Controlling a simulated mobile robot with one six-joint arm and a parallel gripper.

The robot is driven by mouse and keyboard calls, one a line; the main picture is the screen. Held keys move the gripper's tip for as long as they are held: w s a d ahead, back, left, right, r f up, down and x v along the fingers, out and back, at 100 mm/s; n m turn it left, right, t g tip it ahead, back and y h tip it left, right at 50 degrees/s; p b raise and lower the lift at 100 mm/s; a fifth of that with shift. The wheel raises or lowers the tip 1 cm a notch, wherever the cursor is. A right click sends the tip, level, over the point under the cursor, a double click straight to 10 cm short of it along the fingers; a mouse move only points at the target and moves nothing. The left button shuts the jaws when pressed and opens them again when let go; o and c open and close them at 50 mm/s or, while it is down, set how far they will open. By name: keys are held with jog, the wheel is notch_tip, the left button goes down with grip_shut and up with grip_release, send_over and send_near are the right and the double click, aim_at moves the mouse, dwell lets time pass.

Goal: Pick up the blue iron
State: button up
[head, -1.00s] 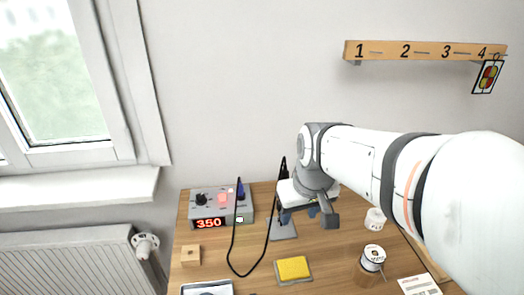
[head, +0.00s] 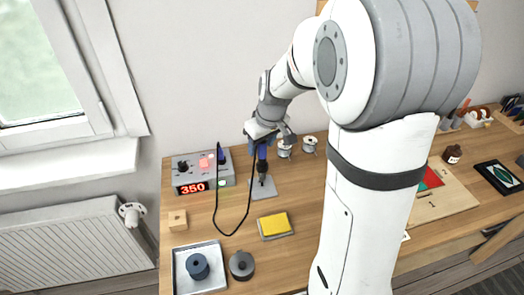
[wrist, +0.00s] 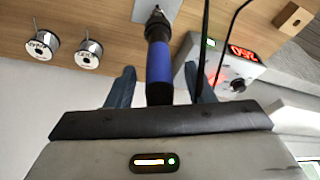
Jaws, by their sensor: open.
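The blue iron (wrist: 159,65) has a blue grip and a black collar, and stands tip-down in its grey stand (head: 263,188). In the head view, part of its blue handle (head: 262,152) shows just below my gripper (head: 266,138). In the wrist view, my gripper (wrist: 159,72) is open, with one finger on each side of the iron's handle. Gaps show between the handle and both fingers.
The grey station (head: 204,172) with a red 350 display stands left of the stand, its black cord looping forward. Two wire spools (head: 309,145) are behind right. A yellow sponge (head: 274,224), wooden block (head: 177,220) and metal tray (head: 200,268) lie in front.

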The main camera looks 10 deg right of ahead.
jog(key=shift+w+f, duration=0.2)
jog(key=shift+f, duration=0.5)
jog(key=shift+c, duration=0.5)
grip_shut()
jog(key=shift+r, duration=0.15)
